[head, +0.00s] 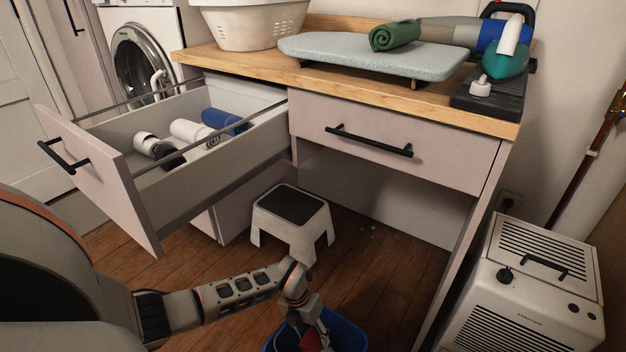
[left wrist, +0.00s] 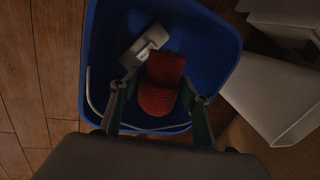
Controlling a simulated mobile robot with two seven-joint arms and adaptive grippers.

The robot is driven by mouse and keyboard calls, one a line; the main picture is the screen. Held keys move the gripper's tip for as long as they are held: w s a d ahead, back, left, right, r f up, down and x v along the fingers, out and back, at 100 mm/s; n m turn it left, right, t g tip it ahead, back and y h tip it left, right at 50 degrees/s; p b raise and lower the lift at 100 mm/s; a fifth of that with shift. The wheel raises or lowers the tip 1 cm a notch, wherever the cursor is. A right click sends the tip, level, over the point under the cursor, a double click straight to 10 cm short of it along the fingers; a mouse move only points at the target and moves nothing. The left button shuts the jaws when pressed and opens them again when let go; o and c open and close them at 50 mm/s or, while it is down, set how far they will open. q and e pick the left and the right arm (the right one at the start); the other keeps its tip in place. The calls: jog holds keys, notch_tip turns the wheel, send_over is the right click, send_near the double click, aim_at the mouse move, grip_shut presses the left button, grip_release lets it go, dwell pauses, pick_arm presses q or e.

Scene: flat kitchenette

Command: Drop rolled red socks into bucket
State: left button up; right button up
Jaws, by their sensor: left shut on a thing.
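The rolled red socks (left wrist: 163,85) are held between the two fingers of my left gripper (left wrist: 158,80), which is shut on them. In the left wrist view the blue bucket (left wrist: 217,42) lies around and beneath the socks. In the head view my left gripper (head: 306,322) points down over the bucket (head: 347,330) at the bottom edge. Only a little of the red socks (head: 311,341) shows there, and the bucket is partly hidden by the gripper. I cannot tell how far the socks are below the rim. My right gripper is not in view.
A white step stool (head: 292,222) stands behind the bucket. The left drawer (head: 110,178) is pulled open with several rolled items inside. A white heater (head: 530,280) stands at right. A rolled green towel (head: 395,35) lies on the ironing board (head: 370,57). A pale object (left wrist: 143,46) shows inside the bucket.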

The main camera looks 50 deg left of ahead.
aim_at(307, 332)
pick_arm(q)
jog(key=o, duration=1.1)
jog(key=shift+v, duration=3.8)
jog(key=shift+d, duration=0.1)
